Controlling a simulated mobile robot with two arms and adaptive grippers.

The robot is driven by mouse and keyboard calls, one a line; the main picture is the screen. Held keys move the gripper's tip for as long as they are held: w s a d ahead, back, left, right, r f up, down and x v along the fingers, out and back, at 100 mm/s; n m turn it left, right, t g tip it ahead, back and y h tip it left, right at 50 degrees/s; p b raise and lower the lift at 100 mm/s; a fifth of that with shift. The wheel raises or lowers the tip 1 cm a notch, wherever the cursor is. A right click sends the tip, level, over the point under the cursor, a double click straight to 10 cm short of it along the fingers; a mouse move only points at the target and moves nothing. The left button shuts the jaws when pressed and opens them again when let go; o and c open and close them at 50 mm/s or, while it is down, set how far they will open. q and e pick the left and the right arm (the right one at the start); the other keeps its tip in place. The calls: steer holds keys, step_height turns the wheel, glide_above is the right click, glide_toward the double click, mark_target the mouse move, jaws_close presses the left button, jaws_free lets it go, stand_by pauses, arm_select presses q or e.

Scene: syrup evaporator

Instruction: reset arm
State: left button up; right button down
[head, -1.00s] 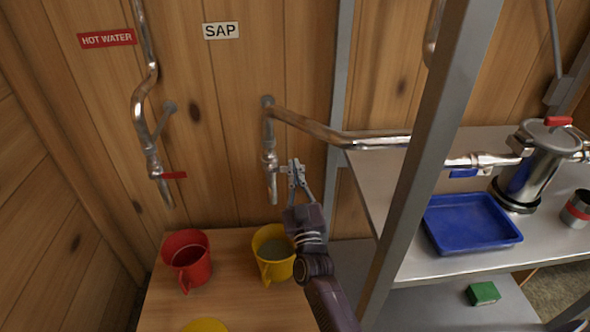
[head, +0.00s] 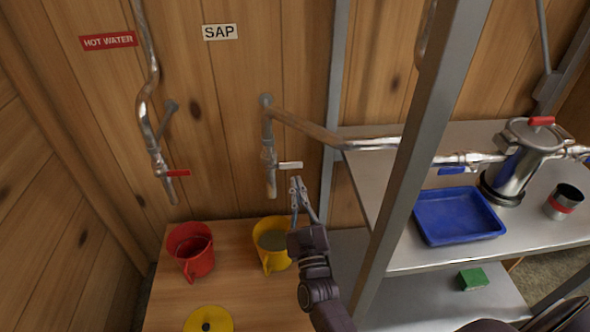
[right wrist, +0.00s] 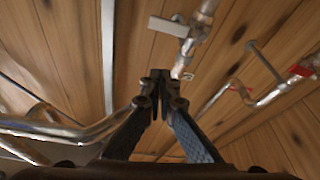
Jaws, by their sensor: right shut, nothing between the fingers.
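My right gripper (head: 297,184) is shut and empty. It is just below and to the right of the white handle (head: 290,165) of the sap tap (head: 269,160), apart from it. In the right wrist view the gripper (right wrist: 158,75) points up, and the white handle (right wrist: 168,27) shows beyond its tips. The yellow cup (head: 272,243) stands under the sap tap with greyish contents, to the left of my right gripper. My left gripper does not show. A dark arm part of mine is at the bottom right.
A red cup (head: 191,250) and a yellow lid (head: 208,319) are on the wooden table (head: 236,275). A grey shelf post (head: 425,150) stands right of my arm. The shelf holds a blue tray (head: 458,216), a metal canister (head: 518,165) and a small tin (head: 564,203). A green block (head: 473,279) lies below.

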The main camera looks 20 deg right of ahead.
steer(key=s+a+f+n+g+y, duration=0.1)
steer(key=s+a+f+g+y, duration=0.3)
steer(key=f, duration=0.8)
steer(key=s+f+n+g, duration=0.15)
steer(key=s+f, duration=0.35)
steer(key=f, duration=0.7)
steer(key=s+a+f+g+y, duration=0.25)
steer(key=s+f+g, duration=0.2)
steer(key=f, duration=0.75)
steer(key=s+d+f+g, duration=0.1)
steer(key=s+f+g, duration=0.3)
steer(key=s+f, duration=1)
steer(key=s+d+f+g, duration=0.2)
steer(key=s, duration=0.6)
steer(key=s+d+f+g+h, duration=0.1)
steer(key=s+d+f+g, duration=0.1)
steer(key=s, duration=0.5)
steer(key=s+d+f+g+h, duration=0.1)
steer(key=s+d+f+g, duration=0.1)
steer(key=s, duration=0.6)
steer(key=shift+s+d+f, duration=0.15)
steer(key=shift+s+f, duration=0.15)
